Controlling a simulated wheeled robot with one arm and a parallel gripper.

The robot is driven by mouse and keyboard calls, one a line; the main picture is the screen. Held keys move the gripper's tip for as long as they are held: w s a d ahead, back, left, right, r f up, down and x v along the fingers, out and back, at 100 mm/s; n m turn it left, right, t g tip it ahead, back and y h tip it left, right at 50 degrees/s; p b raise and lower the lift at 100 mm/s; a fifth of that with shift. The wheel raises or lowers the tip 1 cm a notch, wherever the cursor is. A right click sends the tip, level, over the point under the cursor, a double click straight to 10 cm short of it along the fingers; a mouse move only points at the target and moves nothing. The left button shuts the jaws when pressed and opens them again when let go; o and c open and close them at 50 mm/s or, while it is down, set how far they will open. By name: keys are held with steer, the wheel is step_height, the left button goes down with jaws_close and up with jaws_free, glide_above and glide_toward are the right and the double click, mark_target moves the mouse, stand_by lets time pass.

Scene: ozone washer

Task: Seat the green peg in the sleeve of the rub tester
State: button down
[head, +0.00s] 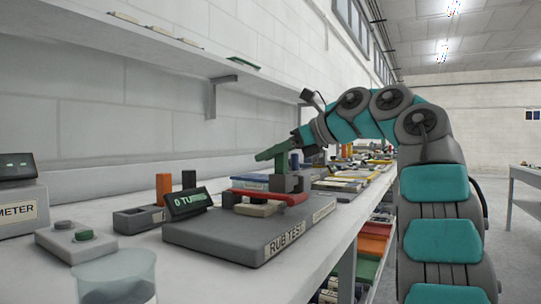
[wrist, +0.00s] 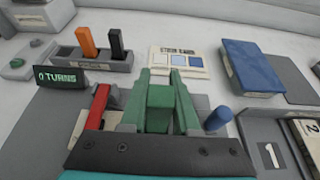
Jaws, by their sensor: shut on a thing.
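The rub tester (head: 225,235) is a grey base on the bench with a red arm (head: 262,196), a tan block and a display reading 0 TURNS. A grey sleeve block (head: 289,183) sits on the red arm. My gripper (wrist: 160,78) has green fingers, shut on the green peg (wrist: 160,97). In the head view the peg (head: 281,164) hangs upright from the jaws, right over the sleeve block. I cannot tell whether its lower end is inside the sleeve. In the wrist view the red arm (wrist: 98,107) shows left of the fingers; the sleeve opening is hidden.
A grey rack (wrist: 92,62) holds an orange peg (wrist: 86,42) and a black peg (wrist: 115,43). A blue box (wrist: 251,66) and a blue cylinder (wrist: 218,118) are to the right. A glass beaker (head: 117,278) and button box (head: 75,243) stand nearer.

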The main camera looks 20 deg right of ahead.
mark_target(286, 156)
steer(key=shift+f+b, duration=1.05)
steer(key=shift+f, duration=0.05)
steer(key=c, duration=0.6)
jaws_free()
steer(key=shift+r, duration=0.1)
steer(key=shift+p+v, duration=0.95)
steer(key=shift+v, duration=2.95)
